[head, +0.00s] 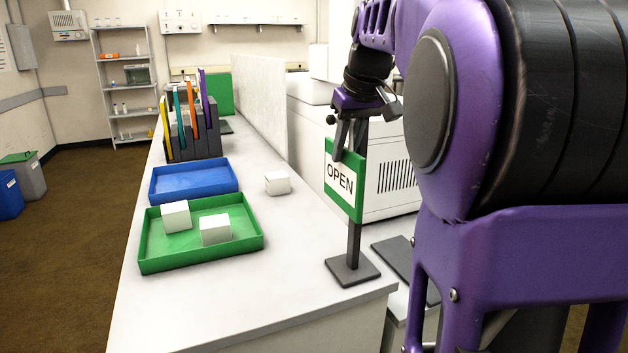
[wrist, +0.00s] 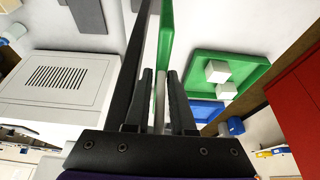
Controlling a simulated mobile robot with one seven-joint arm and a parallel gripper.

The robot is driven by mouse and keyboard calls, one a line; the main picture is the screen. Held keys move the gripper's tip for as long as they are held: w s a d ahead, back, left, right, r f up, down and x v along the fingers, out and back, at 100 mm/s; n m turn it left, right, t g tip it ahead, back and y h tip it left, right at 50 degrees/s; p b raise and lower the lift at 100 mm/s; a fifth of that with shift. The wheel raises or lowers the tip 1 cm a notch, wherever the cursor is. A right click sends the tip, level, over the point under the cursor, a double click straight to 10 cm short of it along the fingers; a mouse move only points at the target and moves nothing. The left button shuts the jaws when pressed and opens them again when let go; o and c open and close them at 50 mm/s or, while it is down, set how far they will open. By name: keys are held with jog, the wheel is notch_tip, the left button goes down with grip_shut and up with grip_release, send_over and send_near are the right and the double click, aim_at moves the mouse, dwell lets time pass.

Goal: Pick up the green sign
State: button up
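The green sign (head: 341,182) has a white panel reading OPEN. It is upright on a dark stand, with a post (head: 354,245) and a flat base (head: 352,271) near the counter's front right corner. My gripper (head: 350,155) is above it, pointing down, with one finger overlapping the sign's upper face. In the wrist view the green sign (wrist: 165,35) shows nearly edge-on in line with the gap between my fingertips (wrist: 160,73). The fingers are apart by a narrow gap, and I see no firm contact. The dark post (wrist: 130,65) is just left of the fingers. The far finger is partly hidden.
A green tray (head: 200,255) holds two white blocks. A blue tray (head: 193,181) is behind it, with a white block (head: 277,183) to its right. A file rack (head: 195,138) stands farther back. A large white machine (head: 385,175) is right of the sign.

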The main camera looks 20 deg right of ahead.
jog(key=shift+w+f, duration=0.1)
jog(key=shift+f, duration=0.3)
jog(key=shift+r, duration=0.1)
grip_shut()
dwell(1.0)
